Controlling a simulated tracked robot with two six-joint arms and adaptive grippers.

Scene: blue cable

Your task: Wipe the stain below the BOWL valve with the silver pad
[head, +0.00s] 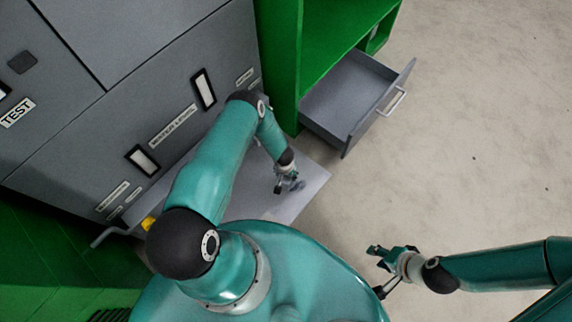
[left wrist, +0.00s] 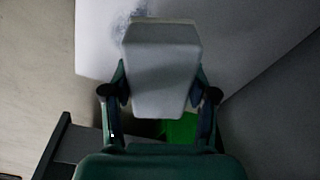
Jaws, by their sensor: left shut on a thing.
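My left gripper (head: 285,184) is over the pale grey panel (head: 250,195) beside the cabinet. In the left wrist view it is shut on the silver pad (left wrist: 160,62), a pale grey block gripped between both fingers. A dark smudgy stain (left wrist: 124,20) shows on the light panel just past the pad's far edge, partly hidden by the pad. I cannot tell whether the pad touches the panel. No BOWL label is readable. My right gripper (head: 379,270) is open and empty over the floor at the lower right.
A grey cabinet front (head: 110,90) with label plates and a TEST label (head: 17,112) fills the left. An open grey drawer (head: 345,100) juts from the green cabinet (head: 285,60). A yellow part (head: 148,222) shows behind my left arm. The floor at right is clear.

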